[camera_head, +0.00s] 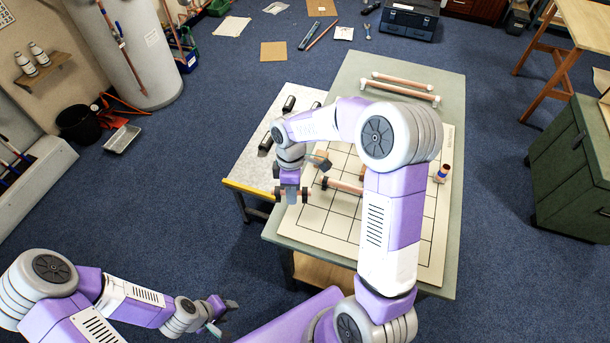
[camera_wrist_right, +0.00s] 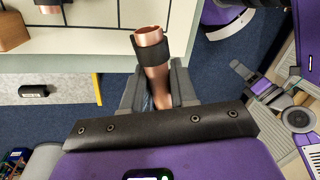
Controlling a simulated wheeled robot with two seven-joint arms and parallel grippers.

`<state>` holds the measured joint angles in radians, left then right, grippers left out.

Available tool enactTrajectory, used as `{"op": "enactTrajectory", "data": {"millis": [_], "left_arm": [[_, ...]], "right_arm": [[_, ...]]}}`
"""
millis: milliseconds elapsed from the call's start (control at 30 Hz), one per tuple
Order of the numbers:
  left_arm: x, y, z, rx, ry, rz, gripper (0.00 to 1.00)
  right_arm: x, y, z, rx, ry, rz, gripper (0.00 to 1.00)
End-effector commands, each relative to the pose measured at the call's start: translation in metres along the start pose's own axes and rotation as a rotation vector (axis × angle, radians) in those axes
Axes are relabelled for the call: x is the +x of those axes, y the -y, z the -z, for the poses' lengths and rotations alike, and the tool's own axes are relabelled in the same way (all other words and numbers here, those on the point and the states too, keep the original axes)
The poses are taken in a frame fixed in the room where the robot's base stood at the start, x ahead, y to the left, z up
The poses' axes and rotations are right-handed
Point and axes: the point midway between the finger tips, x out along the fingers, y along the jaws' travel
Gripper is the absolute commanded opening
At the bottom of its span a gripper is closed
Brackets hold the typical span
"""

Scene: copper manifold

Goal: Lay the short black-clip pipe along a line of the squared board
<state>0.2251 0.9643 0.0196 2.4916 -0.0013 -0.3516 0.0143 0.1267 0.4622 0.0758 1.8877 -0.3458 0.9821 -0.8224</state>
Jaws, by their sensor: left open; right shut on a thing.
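The short black-clip pipe (camera_wrist_right: 157,82) is copper, and in the right wrist view it stands between the fingers of my right gripper (camera_wrist_right: 158,92), a black clip near its far end. In the head view my right gripper (camera_head: 291,198) is shut on this pipe (camera_head: 299,194) over the front-left edge of the squared board. The squared board (camera_head: 325,222) is cream with black lines; my right arm hides part of it. I cannot tell whether the pipe touches it. My left gripper (camera_head: 226,307) is open and empty, off the table at lower left.
Another copper pipe (camera_head: 344,186) with a black clip lies on the board, partly hidden. White-clip pipes (camera_head: 402,86) lie at the table's back. A coloured-band fitting (camera_head: 442,173) stands at the board's right. A side table (camera_head: 245,165) with black cylinders (camera_head: 289,103) stands left.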

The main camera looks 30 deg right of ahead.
Motion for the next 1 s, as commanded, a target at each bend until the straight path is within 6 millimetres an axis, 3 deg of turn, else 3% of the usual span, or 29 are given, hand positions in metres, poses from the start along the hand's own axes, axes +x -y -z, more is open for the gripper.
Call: {"op": "enactTrajectory", "data": {"millis": [300, 500, 700, 1000], "left_arm": [[-0.010, -0.004, 0.000, 0.000, -0.001, 0.000, 0.43], [-0.013, -0.005, 0.000, 0.000, -0.001, 0.000, 0.43], [-0.013, -0.005, 0.000, 0.000, -0.001, 0.000, 0.43], [0.001, 0.000, 0.001, 0.000, -0.001, 0.000, 0.43]], "right_arm": [[-0.010, -0.021, -0.021, -0.784, 0.159, 0.000, 0.00], [-0.014, -0.030, -0.031, -1.115, 0.224, -0.002, 0.00], [-0.014, -0.034, -0.035, -1.234, 0.247, -0.002, 0.00], [0.003, -0.037, -0.035, -1.238, 0.247, -0.002, 0.00]]}}
